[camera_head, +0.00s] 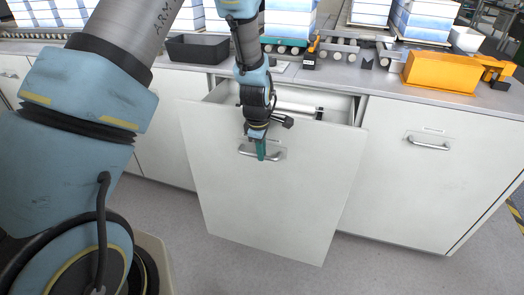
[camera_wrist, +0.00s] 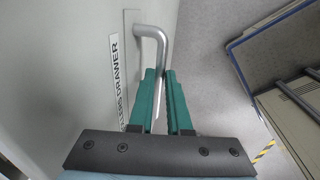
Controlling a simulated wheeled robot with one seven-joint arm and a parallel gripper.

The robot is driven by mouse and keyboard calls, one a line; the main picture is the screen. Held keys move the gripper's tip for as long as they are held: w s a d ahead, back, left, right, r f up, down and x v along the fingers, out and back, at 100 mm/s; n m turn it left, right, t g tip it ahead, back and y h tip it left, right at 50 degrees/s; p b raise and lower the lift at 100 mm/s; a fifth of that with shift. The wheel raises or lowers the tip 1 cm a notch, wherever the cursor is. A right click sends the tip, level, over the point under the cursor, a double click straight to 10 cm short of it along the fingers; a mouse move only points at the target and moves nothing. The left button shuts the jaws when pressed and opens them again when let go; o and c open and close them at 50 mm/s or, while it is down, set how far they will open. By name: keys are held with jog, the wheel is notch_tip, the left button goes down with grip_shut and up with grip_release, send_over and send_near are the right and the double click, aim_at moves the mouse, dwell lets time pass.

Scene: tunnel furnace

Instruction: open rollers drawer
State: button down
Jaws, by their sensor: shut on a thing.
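The rollers drawer (camera_head: 270,205) is a tall white front panel in the counter's middle. It stands pulled out from the cabinet, and part of its inside shows above the panel. Its metal bar handle (camera_head: 246,154) is near the top of the panel. It also shows in the wrist view as a grey bent bar (camera_wrist: 160,42), beside a label (camera_wrist: 118,80) partly reading "DRAWER". My gripper (camera_head: 261,155) has green fingers and is shut on the handle. In the wrist view the fingers (camera_wrist: 165,78) are around the bar, whose lower part is hidden between them.
The counter (camera_head: 380,84) above carries a black bin (camera_head: 197,48), an orange box (camera_head: 441,72) and several stacks of blue-white panels (camera_head: 420,22). A closed cabinet front with a handle (camera_head: 428,143) is at right. Grey floor (camera_head: 375,265) in front is clear.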

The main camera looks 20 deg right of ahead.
jog(key=c, duration=0.9)
grip_release()
jog(key=shift+o, duration=0.2)
notch_tip(320, 180, up, 11)
jog(key=s+a+b, duration=0.1)
jog(key=shift+s+a+f, duration=0.15)
jog(key=shift+s+a, duration=0.05)
jog(key=shift+s, duration=0.05)
jog(key=w+a+r+m+p, duration=0.1)
jog(key=a+r+m, duration=0.15)
jog(key=a, duration=0.65)
jog(key=w+a+r+m, duration=0.1)
jog(key=a+r+m, duration=0.15)
jog(key=a, duration=0.55)
jog(key=s+a+r+m, duration=0.1)
jog(key=s+a+m, duration=0.1)
jog(key=a, duration=0.6)
jog(key=s+a+r+m+y+p, duration=0.1)
jog(key=s+a+r+m, duration=0.1)
jog(key=a, duration=0.5)
jog(key=s+m, duration=0.1)
jog(key=s, duration=0.1)
jog(key=shift+s+a+m, duration=0.3)
jog(key=shift+a, duration=0.1)
